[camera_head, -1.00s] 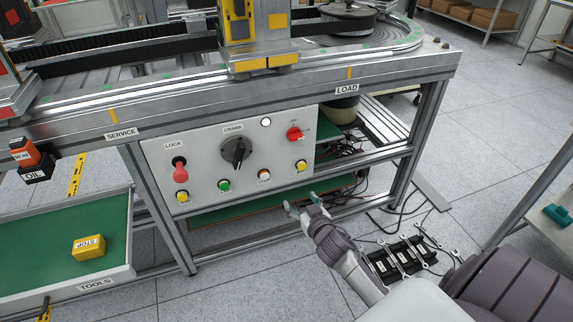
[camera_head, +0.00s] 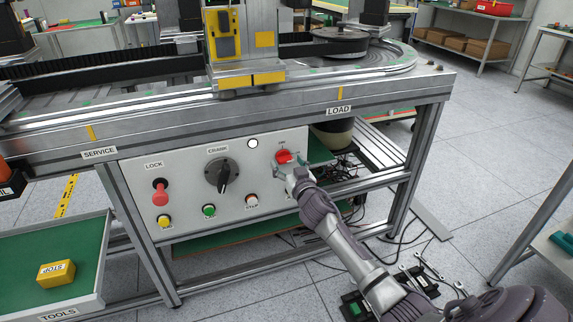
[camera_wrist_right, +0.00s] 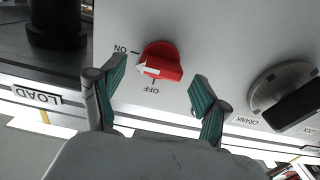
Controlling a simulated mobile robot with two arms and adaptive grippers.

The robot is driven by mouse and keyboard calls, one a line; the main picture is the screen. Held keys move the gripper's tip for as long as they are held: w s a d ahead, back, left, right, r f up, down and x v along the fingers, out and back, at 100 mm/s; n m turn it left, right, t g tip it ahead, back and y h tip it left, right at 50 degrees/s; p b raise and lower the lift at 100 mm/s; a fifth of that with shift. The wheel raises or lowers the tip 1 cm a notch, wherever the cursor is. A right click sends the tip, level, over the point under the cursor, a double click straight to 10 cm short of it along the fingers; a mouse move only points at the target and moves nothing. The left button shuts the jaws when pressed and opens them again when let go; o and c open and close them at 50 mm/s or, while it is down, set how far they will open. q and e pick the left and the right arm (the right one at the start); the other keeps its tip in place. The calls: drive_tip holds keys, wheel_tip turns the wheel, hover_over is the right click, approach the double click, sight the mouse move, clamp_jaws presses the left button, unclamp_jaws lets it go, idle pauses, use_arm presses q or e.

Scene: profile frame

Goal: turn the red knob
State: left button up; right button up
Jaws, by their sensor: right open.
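The red knob (camera_head: 283,156) is at the upper right of the grey control panel (camera_head: 190,178). In the right wrist view the knob (camera_wrist_right: 168,55) carries a white arrow pointing left, with ON to its left and OFF below it. My right gripper (camera_head: 287,169) is at the knob in the head view and partly covers the panel below it. In the right wrist view the gripper (camera_wrist_right: 158,72) is open, with one green-padded finger on each side of the knob and visible gaps. I cannot tell contact in depth. My left gripper is out of view.
The black crank knob (camera_head: 220,175) is left of the red knob and also shows in the right wrist view (camera_wrist_right: 283,88). The red lock handle (camera_head: 160,192) and several buttons share the panel. A metal frame leg (camera_head: 421,160) stands right of it.

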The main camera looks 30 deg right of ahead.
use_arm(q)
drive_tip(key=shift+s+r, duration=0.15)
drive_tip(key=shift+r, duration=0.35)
use_arm(e)
drive_tip(key=shift+w+d, duration=0.2)
drive_tip(key=shift+w, duration=0.5)
drive_tip(key=c, duration=1.2)
drive_tip(key=shift+o, duration=0.2)
